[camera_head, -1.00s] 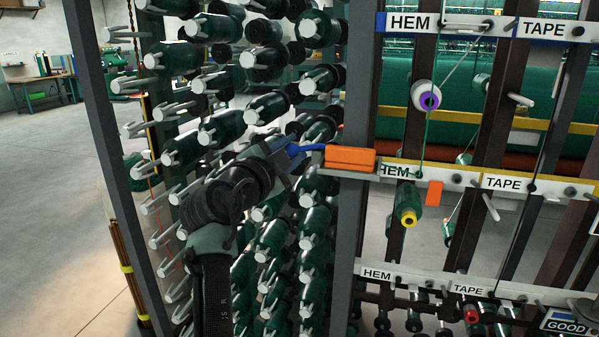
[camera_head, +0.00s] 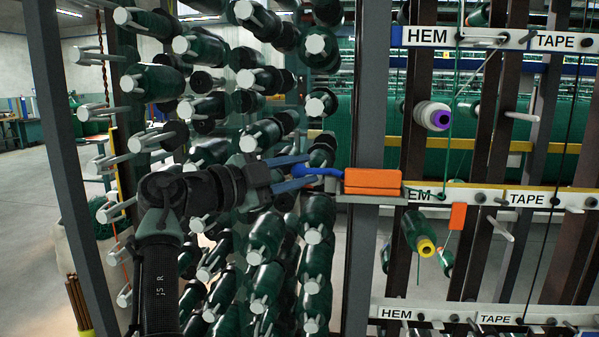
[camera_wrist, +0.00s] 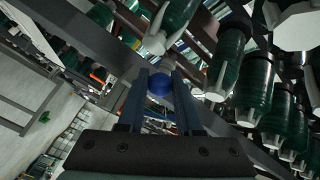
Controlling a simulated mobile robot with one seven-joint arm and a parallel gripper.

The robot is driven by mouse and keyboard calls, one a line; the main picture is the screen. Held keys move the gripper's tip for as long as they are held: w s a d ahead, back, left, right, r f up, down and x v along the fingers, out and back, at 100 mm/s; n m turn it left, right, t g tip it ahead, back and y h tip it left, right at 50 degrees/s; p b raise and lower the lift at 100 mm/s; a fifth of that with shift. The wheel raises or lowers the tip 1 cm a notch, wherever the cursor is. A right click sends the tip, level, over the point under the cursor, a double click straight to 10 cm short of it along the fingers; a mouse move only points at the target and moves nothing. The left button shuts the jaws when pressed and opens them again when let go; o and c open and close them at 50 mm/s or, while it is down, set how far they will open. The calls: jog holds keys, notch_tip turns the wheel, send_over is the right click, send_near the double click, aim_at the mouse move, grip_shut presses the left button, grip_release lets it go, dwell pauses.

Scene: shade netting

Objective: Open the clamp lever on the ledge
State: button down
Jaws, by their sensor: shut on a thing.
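The clamp is an orange block (camera_head: 373,181) on a small grey ledge (camera_head: 370,197) fixed to the rack's post. Its blue lever (camera_head: 318,171) sticks out to the left of the block. My gripper (camera_head: 300,177) comes in from the left, its fingers at the lever's free end. In the wrist view the lever's round blue end (camera_wrist: 160,84) sits between the two fingers, and my gripper (camera_wrist: 160,92) is shut on it. The orange block cannot be made out in the wrist view.
Several green thread spools (camera_head: 264,235) on pegs stand close behind and below my arm. To the right are labelled HEM and TAPE rails, a white cone with a purple core (camera_head: 431,116) and a green spool with a yellow end (camera_head: 418,232). A dark post (camera_head: 65,160) stands at left.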

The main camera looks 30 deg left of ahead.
dwell(0.4)
jog(key=c, duration=0.6)
grip_release()
jog(key=shift+w, duration=0.1)
jog(key=p+v, duration=0.1)
jog(key=v, duration=1.2)
jog(key=shift+a, duration=0.15)
